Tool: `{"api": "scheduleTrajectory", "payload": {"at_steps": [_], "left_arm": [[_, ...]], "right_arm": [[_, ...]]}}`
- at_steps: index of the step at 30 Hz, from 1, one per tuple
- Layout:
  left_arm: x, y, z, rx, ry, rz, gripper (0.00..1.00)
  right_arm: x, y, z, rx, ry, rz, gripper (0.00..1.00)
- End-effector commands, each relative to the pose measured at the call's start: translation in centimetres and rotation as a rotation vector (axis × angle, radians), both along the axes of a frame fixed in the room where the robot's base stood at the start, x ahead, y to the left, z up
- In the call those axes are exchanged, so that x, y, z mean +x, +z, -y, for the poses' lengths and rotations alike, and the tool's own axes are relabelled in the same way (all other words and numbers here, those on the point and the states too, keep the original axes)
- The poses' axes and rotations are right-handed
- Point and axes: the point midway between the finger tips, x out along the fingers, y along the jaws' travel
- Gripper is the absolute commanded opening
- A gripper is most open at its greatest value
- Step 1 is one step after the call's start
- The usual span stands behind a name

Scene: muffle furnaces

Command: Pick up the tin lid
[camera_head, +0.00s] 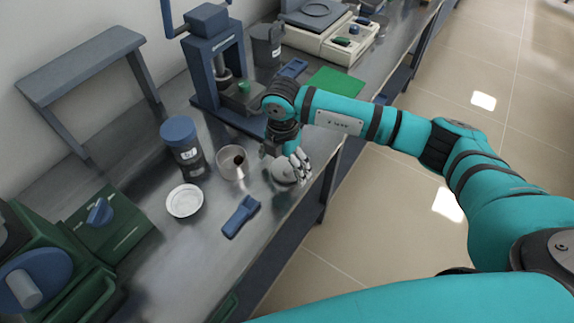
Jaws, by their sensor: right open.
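My right gripper (292,174) reaches down to the bench top near its front edge, with its fingers spread. A round silvery disc (280,180), which looks like the tin lid, lies at the fingers and is partly hidden by them; I cannot tell whether they touch it. The open tin (232,173) stands upright just left of the gripper, with something dark inside. My left gripper is not in view.
A shallow pale dish (185,201), a blue tool (240,216) and a blue-lidded dark jar (185,150) stand left of the gripper. A blue press (213,70) rises behind. Green equipment (110,225) fills the lower left. The bench's front edge is close to the gripper.

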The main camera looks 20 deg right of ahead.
Motion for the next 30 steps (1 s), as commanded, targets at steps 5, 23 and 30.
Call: {"api": "scheduleTrajectory", "payload": {"at_steps": [5,23,30], "left_arm": [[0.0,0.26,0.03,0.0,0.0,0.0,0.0],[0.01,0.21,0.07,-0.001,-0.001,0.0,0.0],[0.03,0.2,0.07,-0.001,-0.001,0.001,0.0]], "right_arm": [[0.01,-1.41,-0.08,0.001,0.002,0.0,1.0],[0.03,-1.46,-0.11,0.002,0.002,0.001,0.49],[0.03,-1.42,-0.11,0.002,0.002,0.001,0.41]]}}
